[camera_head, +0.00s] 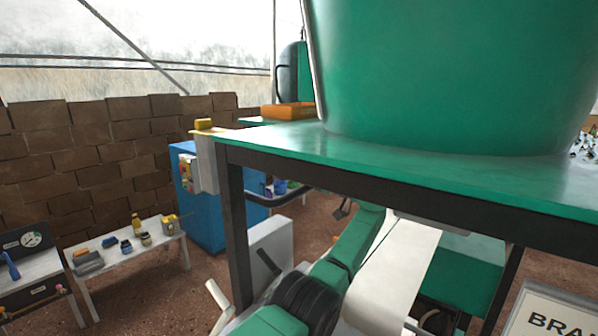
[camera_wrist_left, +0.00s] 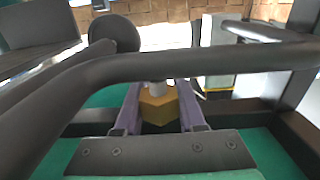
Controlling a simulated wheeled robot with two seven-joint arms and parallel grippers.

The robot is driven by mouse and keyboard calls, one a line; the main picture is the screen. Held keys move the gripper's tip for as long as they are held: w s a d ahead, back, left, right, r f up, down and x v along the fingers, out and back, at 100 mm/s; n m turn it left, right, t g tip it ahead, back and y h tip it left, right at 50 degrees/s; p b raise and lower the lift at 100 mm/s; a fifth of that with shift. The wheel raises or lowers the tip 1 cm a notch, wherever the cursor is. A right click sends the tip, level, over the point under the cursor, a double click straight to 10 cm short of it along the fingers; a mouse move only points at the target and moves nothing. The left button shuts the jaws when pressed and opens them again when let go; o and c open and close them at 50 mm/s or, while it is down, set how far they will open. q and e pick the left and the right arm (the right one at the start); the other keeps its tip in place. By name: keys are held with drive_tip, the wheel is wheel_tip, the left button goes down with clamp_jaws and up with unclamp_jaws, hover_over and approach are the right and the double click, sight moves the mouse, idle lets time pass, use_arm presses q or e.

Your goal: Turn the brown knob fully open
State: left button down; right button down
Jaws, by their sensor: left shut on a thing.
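In the left wrist view, the brown knob (camera_wrist_left: 157,106) is a golden-brown faceted piece with a pale grey stem beyond it. My left gripper (camera_wrist_left: 159,100) has one finger on each side of it and is shut on it. A thick dark bar crosses in front and hides part of the fingers. How far the knob is turned cannot be told. In the head view my green and white left arm reaches up under the green table, and the knob and gripper are hidden there. My right gripper is in neither view.
A large green tub (camera_head: 450,75) stands on the green table (camera_head: 400,170), whose dark frame (camera_head: 236,225) is close to my arm. A blue cabinet (camera_head: 205,215) and a low white table (camera_head: 125,252) with small items stand left. A sign (camera_head: 548,315) is at bottom right.

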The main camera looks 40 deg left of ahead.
use_arm(q)
drive_tip(key=shift+f, duration=0.1)
drive_tip(key=c, duration=0.5)
unclamp_jaws()
